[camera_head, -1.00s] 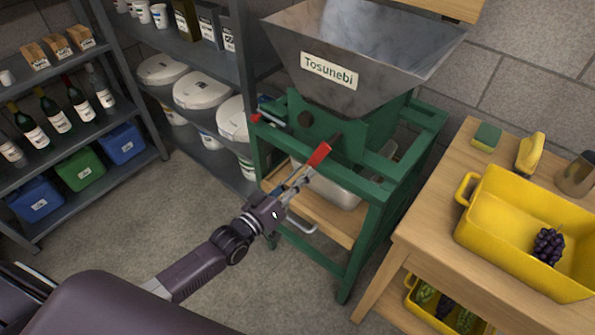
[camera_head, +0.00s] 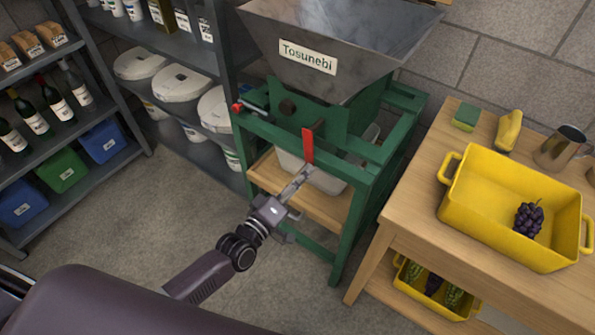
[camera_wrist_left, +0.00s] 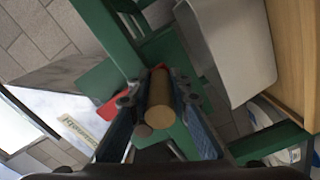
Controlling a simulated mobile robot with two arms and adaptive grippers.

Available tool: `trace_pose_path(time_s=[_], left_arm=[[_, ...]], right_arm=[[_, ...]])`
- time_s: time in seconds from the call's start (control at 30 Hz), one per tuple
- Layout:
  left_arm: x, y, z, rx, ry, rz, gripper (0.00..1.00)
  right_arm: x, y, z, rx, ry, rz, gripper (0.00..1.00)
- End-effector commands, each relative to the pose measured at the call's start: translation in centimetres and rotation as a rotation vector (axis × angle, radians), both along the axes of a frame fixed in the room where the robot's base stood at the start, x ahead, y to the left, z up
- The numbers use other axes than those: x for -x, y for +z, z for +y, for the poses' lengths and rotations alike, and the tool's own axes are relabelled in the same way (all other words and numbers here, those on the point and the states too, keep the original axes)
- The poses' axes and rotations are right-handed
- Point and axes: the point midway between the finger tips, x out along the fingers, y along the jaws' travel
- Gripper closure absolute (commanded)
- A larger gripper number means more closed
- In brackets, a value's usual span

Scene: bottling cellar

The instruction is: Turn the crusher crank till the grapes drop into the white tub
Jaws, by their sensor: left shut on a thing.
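The crusher has a steel hopper (camera_head: 330,45) labelled Tosunebi on a green frame (camera_head: 365,195). Its red crank arm (camera_head: 308,146) hangs nearly upright at the front. My left gripper (camera_head: 301,178) is at the crank's lower end, shut on the wooden crank handle, which shows between the fingers in the left wrist view (camera_wrist_left: 160,98). The white tub (camera_head: 326,181) sits on the wooden shelf under the crusher, partly hidden by the frame and crank; its wall shows in the left wrist view (camera_wrist_left: 232,50). No grapes show in the visible part of the hopper. My right gripper is out of view.
A wooden table (camera_head: 400,215) at right carries a yellow crate (camera_head: 480,225) with dark grapes (camera_head: 528,218), a sponge (camera_head: 466,117) and a metal jug (camera_head: 560,148). Another yellow crate (camera_head: 440,303) is below. Shelves with bottles and lidded buckets stand left. Floor is clear in front.

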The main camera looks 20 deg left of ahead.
Motion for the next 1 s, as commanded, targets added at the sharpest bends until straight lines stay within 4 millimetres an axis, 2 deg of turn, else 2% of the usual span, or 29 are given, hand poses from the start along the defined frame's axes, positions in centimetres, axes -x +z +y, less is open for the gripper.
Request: trace_pose_path(time_s=[0.37, 1.0], left_arm=[[1.0, 0.2, -2.3, 0.177, -0.005, 0.073, 1.0], [2.0, 2.0, -5.2, 0.479, -0.004, 0.181, 1.0]], right_arm=[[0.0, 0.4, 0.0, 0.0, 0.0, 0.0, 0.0], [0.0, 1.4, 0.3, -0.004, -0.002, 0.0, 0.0]])
